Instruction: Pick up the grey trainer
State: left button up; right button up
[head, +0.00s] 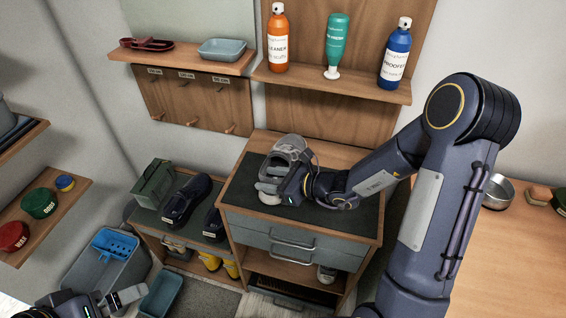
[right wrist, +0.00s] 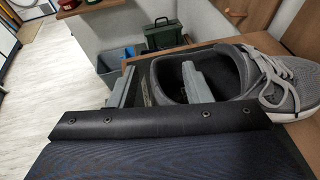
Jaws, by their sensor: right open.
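The grey trainer (head: 292,146) sits on the dark mat on top of the drawer chest (head: 333,213). In the right wrist view the trainer (right wrist: 285,80) shows its pale laces at the right and its open collar at the middle. My right gripper (head: 270,178) is open at the trainer's collar. In the right wrist view one finger of the right gripper (right wrist: 160,86) overlaps the shoe opening and the other is left of the collar, outside it. Contact cannot be told. My left gripper (head: 112,300) is low at the left, partly cut off, its jaws unclear.
Dark shoes (head: 184,200) and a green box (head: 153,184) stand on a lower unit left of the chest. A blue-grey bin (head: 98,268) is on the floor. Bottles, including an orange one (head: 277,45), line the shelf above. A metal bowl (head: 497,191) is on the right counter.

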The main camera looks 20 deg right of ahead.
jog(key=shift+c, duration=0.4)
grip_shut()
